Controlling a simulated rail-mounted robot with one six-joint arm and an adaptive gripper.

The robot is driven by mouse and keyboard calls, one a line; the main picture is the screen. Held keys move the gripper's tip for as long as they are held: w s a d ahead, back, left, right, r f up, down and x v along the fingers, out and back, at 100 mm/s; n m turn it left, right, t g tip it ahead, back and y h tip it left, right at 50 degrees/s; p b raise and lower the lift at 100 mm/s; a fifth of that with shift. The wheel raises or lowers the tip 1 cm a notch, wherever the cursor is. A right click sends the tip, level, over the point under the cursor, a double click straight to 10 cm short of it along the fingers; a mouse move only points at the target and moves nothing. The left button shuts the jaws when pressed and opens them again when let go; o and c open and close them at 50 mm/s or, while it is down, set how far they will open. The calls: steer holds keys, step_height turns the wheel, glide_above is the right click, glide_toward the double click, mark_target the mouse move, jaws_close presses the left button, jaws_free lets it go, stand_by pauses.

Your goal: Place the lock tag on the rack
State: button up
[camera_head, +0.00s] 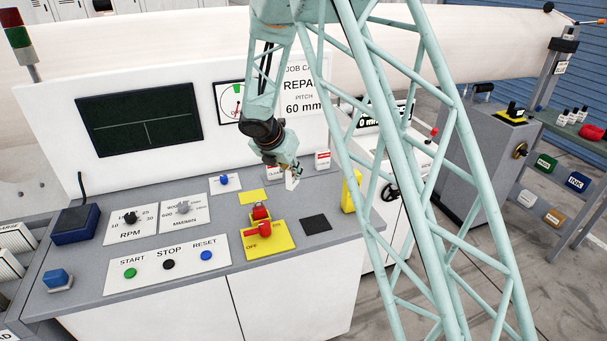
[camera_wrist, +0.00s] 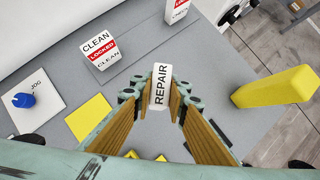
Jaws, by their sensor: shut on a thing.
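My gripper (camera_wrist: 161,100) is shut on a white lock tag lettered REPAIR (camera_wrist: 160,82) and holds it between its fingertips over the grey console top. In the head view my gripper (camera_head: 288,172) is at the back half of the console, and the held tag (camera_head: 292,181) shows as a small white piece. A white tag reading CLEAN, LOCKED, CLEAN (camera_wrist: 102,50) stands ahead and to the left in the wrist view. Another white and red tag (camera_wrist: 175,10) stands further back, cut by the frame edge; it also shows in the head view (camera_head: 322,160). I cannot make out a separate rack.
A yellow block (camera_wrist: 275,87) stands upright to the right of my gripper. A red switch on a yellow plate (camera_head: 278,244) and a dark pad (camera_head: 316,223) are nearer the console's front.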

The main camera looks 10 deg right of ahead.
steer(key=shift+w+d, duration=0.1)
stand_by(0.5)
steer(key=p, duration=0.2)
glide_toward(309, 171)
steer(key=w+r, duration=0.2)
steer(key=w, duration=0.1)
steer(key=shift+a, duration=0.4)
steer(key=shift+w+d+f, duration=0.1)
steer(key=shift+w+f, duration=0.05)
steer(key=shift+f, duration=0.8)
steer(key=shift+w+d+f, duration=0.1)
steer(key=shift+w+f, duration=0.1)
steer(key=shift+f, duration=0.7)
steer(key=shift+a+f, duration=0.1)
steer(key=shift+f, duration=0.1)
steer(key=o, duration=0.8)
steer(key=shift+o, duration=0.2)
steer(key=shift+r, duration=0.25)
